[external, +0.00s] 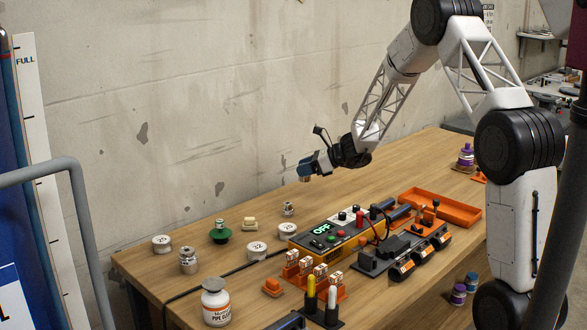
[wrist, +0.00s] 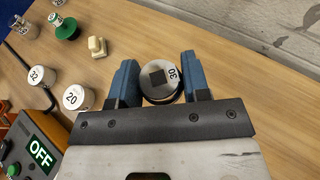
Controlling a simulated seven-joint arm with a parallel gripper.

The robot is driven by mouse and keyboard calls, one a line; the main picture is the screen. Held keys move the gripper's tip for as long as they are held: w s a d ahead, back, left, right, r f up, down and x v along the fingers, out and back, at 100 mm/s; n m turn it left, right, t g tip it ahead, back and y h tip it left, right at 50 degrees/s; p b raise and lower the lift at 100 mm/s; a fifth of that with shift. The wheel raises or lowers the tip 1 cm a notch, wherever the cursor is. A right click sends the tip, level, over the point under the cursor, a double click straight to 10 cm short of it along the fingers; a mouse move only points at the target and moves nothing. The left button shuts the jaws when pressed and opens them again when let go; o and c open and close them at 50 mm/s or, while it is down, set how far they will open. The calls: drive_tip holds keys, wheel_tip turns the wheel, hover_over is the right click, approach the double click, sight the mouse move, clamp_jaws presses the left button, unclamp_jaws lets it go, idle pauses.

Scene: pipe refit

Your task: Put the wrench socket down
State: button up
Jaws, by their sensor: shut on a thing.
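My gripper (wrist: 160,85) has its two blue fingers shut around a round metal wrench socket (wrist: 158,76), marked 30 and with a dark square hole in its top. In the external view my gripper (external: 311,166) is above the back part of the wooden table, near the wall, and the wrench socket (external: 304,178) shows below the fingers. It appears clear of the tabletop. Its lower part is hidden in the wrist view.
White-topped round pieces marked 32 (wrist: 42,75) and 20 (wrist: 77,97) stand on the table. A green-based fitting (external: 220,232) and a pale block (external: 249,224) are near them. A control box reading OFF (external: 330,238) and an orange tray (external: 440,207) stand further right. The wood around my gripper is mostly bare.

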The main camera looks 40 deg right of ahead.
drive_tip(key=shift+m+h, duration=0.3)
drive_tip(key=d, duration=0.4)
drive_tip(key=shift+d, duration=0.1)
drive_tip(key=shift+f, duration=3.1)
drive_tip(key=shift+f, duration=1.9)
drive_tip(key=o, duration=1)
drive_tip(key=shift+f, duration=0.15)
drive_tip(key=shift+o, duration=0.2)
